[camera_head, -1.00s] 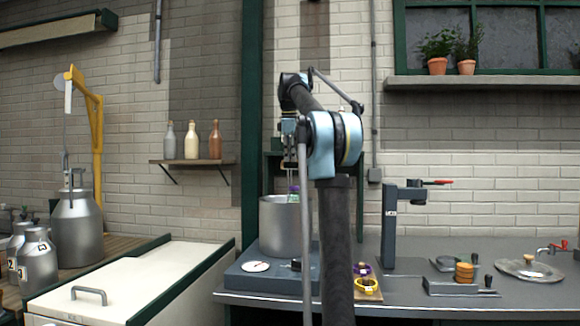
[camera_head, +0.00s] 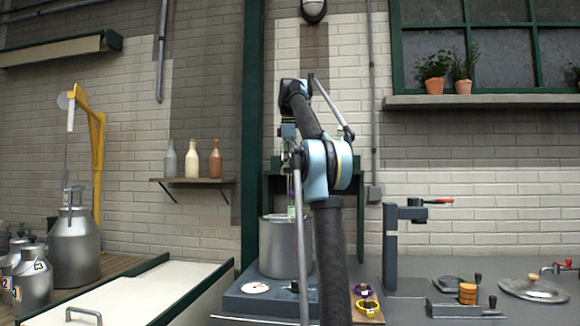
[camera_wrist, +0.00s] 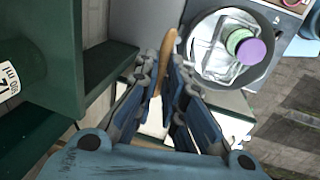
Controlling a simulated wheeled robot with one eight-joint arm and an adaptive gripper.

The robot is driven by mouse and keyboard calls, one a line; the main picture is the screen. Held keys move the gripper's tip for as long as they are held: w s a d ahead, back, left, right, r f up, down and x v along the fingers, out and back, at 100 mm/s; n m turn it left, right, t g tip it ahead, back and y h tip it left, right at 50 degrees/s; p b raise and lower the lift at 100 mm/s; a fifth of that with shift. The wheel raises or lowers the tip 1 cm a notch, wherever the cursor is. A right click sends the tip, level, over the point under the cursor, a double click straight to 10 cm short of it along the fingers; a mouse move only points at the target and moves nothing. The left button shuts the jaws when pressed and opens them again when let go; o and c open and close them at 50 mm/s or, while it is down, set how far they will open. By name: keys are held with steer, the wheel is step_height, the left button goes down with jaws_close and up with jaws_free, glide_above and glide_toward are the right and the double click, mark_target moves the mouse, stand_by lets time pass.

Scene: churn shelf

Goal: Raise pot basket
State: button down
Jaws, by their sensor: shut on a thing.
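My gripper (camera_wrist: 168,75) is shut on a slim tan handle (camera_wrist: 168,48), which I take to be the pot basket's. In the head view my gripper (camera_head: 289,150) is above the tall grey pot (camera_head: 275,250), partly hidden by my arm. The wrist view shows the pot's round rim (camera_wrist: 196,38) with a clear bottle inside, which has a green neck and a purple cap (camera_wrist: 251,51). The bottle also shows just above the pot's rim in the head view (camera_head: 291,212). The basket's body is hard to make out, and how far it is out of the pot I cannot tell.
The pot stands on a grey heater with a dial (camera_head: 255,287). A green frame (camera_head: 355,200) stands close behind. A white chest (camera_head: 150,290) is at the left.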

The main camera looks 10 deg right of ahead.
steer(key=shift+w, duration=0.1)
steer(key=c, duration=1.7)
jaws_free()
steer(key=shift+f, duration=0.15)
